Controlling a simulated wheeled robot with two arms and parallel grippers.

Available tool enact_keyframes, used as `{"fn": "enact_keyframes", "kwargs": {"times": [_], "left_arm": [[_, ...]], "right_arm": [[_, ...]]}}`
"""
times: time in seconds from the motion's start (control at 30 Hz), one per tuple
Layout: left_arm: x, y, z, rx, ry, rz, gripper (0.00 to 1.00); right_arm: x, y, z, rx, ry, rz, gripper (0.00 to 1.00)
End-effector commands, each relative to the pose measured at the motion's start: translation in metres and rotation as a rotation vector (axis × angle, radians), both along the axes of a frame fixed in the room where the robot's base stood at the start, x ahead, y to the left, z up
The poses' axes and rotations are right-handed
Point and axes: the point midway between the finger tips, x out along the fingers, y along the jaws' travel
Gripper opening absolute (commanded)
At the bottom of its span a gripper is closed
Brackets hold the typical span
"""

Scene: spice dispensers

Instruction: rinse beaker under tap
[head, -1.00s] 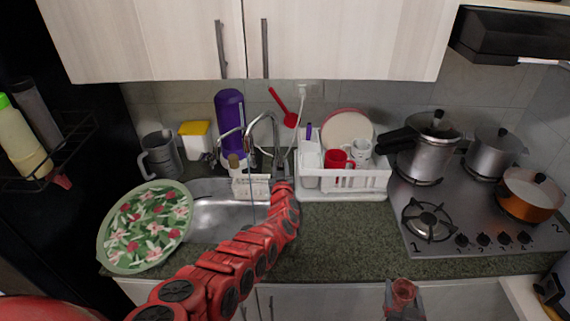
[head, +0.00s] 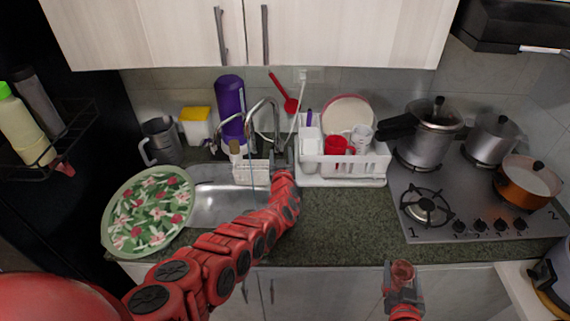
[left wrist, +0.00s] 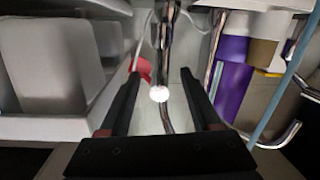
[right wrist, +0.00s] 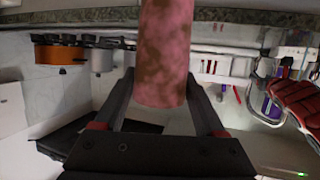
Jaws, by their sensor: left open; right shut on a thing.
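The chrome tap (head: 263,106) stands behind the sink (head: 218,203). A thin bluish line (head: 252,195) runs down from its spout into the sink, like a water stream. My left gripper (head: 283,166) is at the tap's base, its fingers mostly hidden by my arm. In the left wrist view my left gripper (left wrist: 160,76) is open, with a chrome tap part (left wrist: 164,50) between or just beyond its fingers. The beaker (head: 402,271), stained reddish brown, is in my right gripper (head: 403,288), in front of the counter. The beaker (right wrist: 164,50) fills the upper middle of the right wrist view.
A floral plate (head: 148,210) leans over the sink's left side. A white dish rack (head: 345,172) with cups and a plate stands right of the tap. The stove (head: 470,215) with pots is further right. The counter (head: 340,225) before the rack is clear.

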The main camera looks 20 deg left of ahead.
Motion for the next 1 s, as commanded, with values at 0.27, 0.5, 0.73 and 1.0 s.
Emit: {"fn": "enact_keyframes", "kwargs": {"times": [0.27,0.5,0.73,1.0], "left_arm": [[-0.038,-0.010,0.009,-0.004,0.001,0.006,0.64],[-0.069,-0.025,0.010,-0.004,-0.004,0.001,0.64],[-0.093,-0.034,0.013,-0.004,-0.006,0.000,0.64],[-0.102,-0.037,0.013,-0.002,-0.006,0.001,0.64]], "right_arm": [[0.000,0.000,0.032,0.000,0.000,0.000,0.17],[0.000,0.000,0.037,0.000,0.000,0.000,0.17],[0.000,0.000,0.038,0.000,0.000,0.000,0.17],[0.000,0.000,0.038,0.000,0.000,0.000,0.17]]}}
